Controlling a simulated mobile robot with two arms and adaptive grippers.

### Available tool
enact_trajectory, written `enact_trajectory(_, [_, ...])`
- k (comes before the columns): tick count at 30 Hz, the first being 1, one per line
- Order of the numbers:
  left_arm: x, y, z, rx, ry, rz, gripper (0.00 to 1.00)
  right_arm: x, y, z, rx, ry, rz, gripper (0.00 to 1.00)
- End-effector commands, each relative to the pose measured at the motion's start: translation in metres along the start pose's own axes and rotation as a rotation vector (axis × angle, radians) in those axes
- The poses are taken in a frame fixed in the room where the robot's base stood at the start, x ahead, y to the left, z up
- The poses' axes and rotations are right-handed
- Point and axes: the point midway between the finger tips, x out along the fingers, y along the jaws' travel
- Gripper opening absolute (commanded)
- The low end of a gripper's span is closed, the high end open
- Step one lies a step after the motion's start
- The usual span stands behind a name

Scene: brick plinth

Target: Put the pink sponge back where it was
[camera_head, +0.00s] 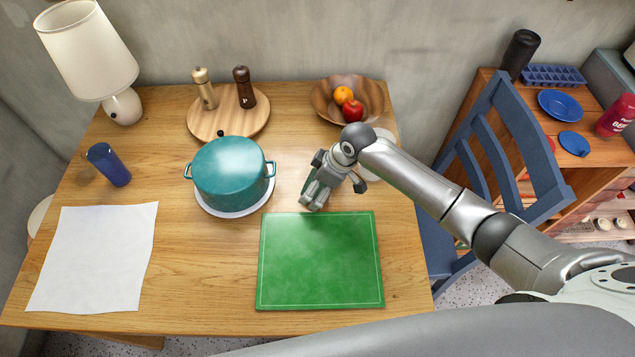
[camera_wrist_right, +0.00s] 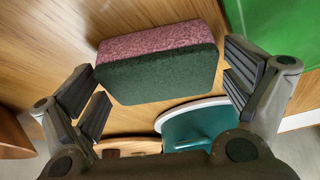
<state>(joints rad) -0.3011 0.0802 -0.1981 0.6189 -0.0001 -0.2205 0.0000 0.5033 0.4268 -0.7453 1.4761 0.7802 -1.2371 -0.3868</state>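The pink sponge (camera_wrist_right: 158,62) shows in the right wrist view, with a pink layer and a dark green layer. It lies over the wooden table top, between the spread fingers of my right gripper (camera_wrist_right: 165,92). A narrow gap shows beside it at each finger, so the gripper looks open around it and not closed on it. In the head view my right gripper (camera_head: 328,187) is low over the table, between the teal pot and the fruit bowl, behind the green board. It hides most or all of the sponge there. My left gripper is not in view.
A teal pot (camera_head: 230,175) stands left of the gripper. A green board (camera_head: 320,262) lies in front, a fruit bowl (camera_head: 322,100) behind. A pale plate (camera_head: 384,160) is partly hidden by my arm. A blue chair (camera_head: 535,150) stands right of the table.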

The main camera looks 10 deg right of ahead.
Motion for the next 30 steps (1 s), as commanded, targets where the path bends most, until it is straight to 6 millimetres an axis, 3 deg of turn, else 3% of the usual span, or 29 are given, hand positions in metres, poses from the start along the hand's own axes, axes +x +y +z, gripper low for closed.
enact_trajectory(9, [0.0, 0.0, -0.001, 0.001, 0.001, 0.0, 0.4, -0.001, 0.0, 0.0, 0.0, 0.0, 0.0, 1.0])
enact_trajectory(14, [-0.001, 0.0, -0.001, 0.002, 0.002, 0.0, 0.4, -0.011, 0.001, -0.001, 0.0, 0.001, 0.002, 1.0])
enact_trajectory(30, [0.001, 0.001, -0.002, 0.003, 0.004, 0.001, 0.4, -0.108, 0.001, -0.002, 0.0, 0.002, 0.001, 1.0])
